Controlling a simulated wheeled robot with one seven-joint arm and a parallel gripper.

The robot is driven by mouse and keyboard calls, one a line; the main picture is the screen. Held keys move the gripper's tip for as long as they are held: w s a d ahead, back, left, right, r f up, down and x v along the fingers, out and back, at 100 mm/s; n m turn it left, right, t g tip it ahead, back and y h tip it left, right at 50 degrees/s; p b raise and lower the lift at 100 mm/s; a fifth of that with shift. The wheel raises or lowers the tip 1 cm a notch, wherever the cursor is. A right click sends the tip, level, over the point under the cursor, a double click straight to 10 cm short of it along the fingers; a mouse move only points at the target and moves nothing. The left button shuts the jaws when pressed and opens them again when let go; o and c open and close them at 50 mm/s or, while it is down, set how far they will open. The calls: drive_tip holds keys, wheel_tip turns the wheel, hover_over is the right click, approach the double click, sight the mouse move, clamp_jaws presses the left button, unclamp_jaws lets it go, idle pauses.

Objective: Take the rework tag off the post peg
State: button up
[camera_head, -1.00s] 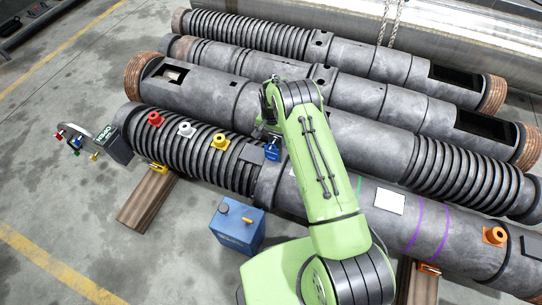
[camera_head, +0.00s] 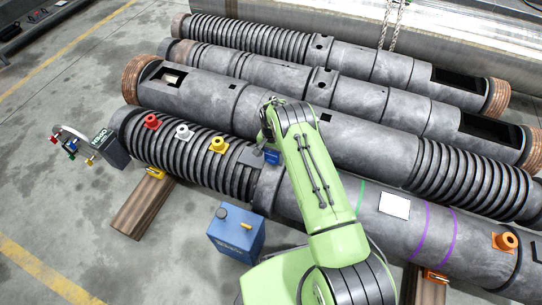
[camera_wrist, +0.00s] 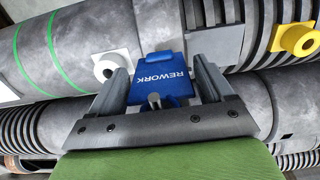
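The blue rework tag (camera_wrist: 163,75), with white lettering, faces the wrist camera. In the head view the tag (camera_head: 271,157) shows small below my wrist, over the nearest barrel. My gripper (camera_wrist: 160,72) has its two fingers apart, one on each side of the tag. They lie very close to its side edges, and I cannot tell whether they press on it. A short grey stub (camera_wrist: 153,101) shows at the tag's lower edge, between the fingers; it may be the peg. I cannot make out how the tag sits on it.
The nearest barrel (camera_head: 385,225) carries red (camera_head: 151,121), white (camera_head: 183,132) and yellow (camera_head: 217,145) fittings left of the tag, and an orange one (camera_head: 505,242) far right. A blue box (camera_head: 236,235) stands on the floor in front. Other barrels lie behind.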

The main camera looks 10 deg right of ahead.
drive_tip(key=c, duration=0.7)
drive_tip(key=shift+c, duration=0.3)
drive_tip(key=shift+r, duration=0.15)
drive_tip(key=shift+r, duration=0.1)
drive_tip(key=s+a+p, duration=0.6)
drive_tip(key=s, duration=0.2)
drive_tip(key=shift+s+a+r, duration=0.2)
drive_tip(key=shift+s+r, duration=0.15)
drive_tip(key=shift+r, duration=0.1)
